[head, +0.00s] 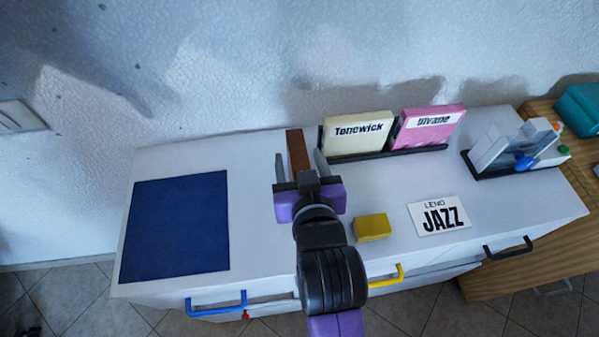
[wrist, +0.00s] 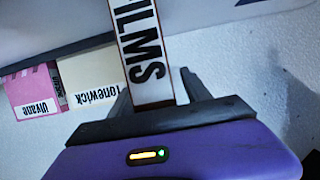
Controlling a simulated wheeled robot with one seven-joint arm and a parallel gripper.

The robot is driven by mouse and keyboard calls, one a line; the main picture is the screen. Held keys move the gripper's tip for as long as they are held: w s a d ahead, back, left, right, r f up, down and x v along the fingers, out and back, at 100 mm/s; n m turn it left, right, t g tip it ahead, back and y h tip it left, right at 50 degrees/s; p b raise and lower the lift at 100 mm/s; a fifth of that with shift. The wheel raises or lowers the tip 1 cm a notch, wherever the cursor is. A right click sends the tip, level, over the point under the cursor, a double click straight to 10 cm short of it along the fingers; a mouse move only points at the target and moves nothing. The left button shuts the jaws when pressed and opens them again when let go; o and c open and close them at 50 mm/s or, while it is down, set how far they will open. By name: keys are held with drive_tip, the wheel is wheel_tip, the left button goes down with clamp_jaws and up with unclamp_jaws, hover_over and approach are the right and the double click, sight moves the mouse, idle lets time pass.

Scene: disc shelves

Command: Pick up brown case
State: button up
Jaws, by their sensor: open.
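The brown case (head: 296,146) stands upright on the white cabinet top, left of the cream case. In the wrist view the brown case (wrist: 143,50) shows a white face with "FILMS" on it and a thin brown edge. My gripper (head: 299,157) is open, with one finger on each side of the case's near part. In the wrist view my gripper (wrist: 155,90) has the case between its fingers, with a gap visible on the right side. Whether the left finger touches the case I cannot tell. My wrist hides the case's lower near end in the head view.
A cream "Tonewick" case (head: 357,133) and a pink "Uvane" case (head: 430,128) stand in a black rack (head: 395,153) to the right. A yellow block (head: 371,227), a "JAZZ" card (head: 440,215) and a dark blue mat (head: 176,228) lie on the white cabinet (head: 252,240).

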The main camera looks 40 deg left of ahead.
clamp_jaws()
